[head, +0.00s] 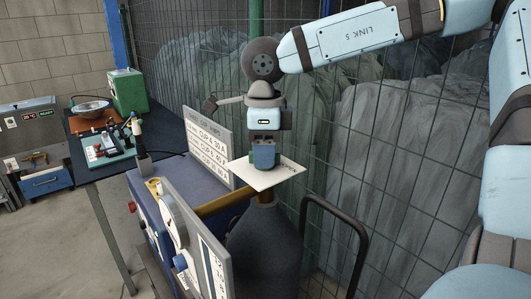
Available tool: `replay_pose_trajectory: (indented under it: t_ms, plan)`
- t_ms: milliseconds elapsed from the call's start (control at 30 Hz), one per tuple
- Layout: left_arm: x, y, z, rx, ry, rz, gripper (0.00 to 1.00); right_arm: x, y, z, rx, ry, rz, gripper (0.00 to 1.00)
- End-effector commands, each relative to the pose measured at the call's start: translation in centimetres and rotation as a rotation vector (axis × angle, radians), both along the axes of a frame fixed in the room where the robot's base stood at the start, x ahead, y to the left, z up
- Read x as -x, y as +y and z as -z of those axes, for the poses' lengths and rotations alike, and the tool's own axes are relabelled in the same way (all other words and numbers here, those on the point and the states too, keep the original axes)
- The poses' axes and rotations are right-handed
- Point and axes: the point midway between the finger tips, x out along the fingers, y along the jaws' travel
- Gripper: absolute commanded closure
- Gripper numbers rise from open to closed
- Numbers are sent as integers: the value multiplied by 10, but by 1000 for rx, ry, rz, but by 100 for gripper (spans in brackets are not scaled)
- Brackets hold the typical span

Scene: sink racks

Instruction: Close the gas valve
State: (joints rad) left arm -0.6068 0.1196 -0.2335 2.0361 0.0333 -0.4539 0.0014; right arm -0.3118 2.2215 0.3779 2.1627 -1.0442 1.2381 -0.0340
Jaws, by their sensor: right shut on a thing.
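A dark grey gas cylinder (264,245) stands upright in the middle of the view, with a brass-coloured neck (264,197) at its top. A white square card (285,176) lies around the top of the neck. My right gripper (265,162) points straight down over the cylinder top and is shut on the gas valve. The valve itself is mostly hidden by the fingers and the card. My left gripper is not in view.
A blue machine (185,190) with a lettered sign (207,148) stands left of the cylinder. A black curved handle (345,215) rises at its right. A wire mesh fence (400,180) with wrapped bundles runs behind. A dark bench (82,178) holds a green box (127,92).

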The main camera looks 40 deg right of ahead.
Motion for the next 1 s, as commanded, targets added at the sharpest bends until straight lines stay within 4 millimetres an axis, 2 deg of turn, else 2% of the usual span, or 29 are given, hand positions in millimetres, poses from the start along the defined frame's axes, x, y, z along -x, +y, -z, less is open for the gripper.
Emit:
replay_pose_trajectory:
  t_ms: [300,500,800,833,1000]
  plan:
    - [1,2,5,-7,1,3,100,0,0,1,-2,1,-515,86]
    - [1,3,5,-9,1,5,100,0,0,1,-1,2,-781,86]
    - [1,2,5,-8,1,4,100,0,0,1,0,2,-833,86]
    - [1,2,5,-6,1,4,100,0,0,1,0,2,-833,53]
    - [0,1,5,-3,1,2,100,0,0,1,0,2,-832,53]
